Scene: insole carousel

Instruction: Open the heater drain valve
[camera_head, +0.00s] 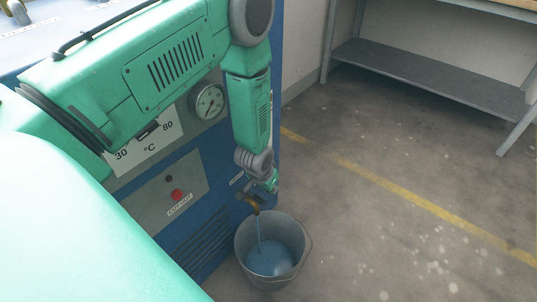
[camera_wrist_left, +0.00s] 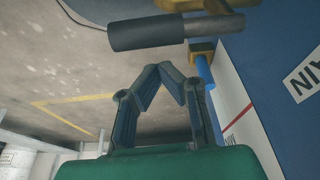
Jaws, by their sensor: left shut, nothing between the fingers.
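The drain valve (camera_head: 253,202) is a small brass tap low on the blue heater cabinet (camera_head: 222,208). In the left wrist view its dark grey lever grip (camera_wrist_left: 148,32) lies crosswise, with a brass outlet (camera_wrist_left: 202,50) beside it. A blue stream (camera_head: 259,230) runs from the tap into the grey bucket (camera_head: 240,243), which holds blue liquid. My left gripper (camera_head: 271,186) is just above the tap. In the left wrist view its fingers (camera_wrist_left: 162,70) are shut and empty, with the tips close to the grip but seemingly apart. My right gripper is not in view.
The cabinet front carries a round gauge (camera_head: 209,101), a red button (camera_head: 177,195) and a label (camera_wrist_left: 305,80). A grey metal shelf (camera_head: 430,80) stands at the back right. The floor right of the bucket is clear, with a yellow line (camera_head: 400,200).

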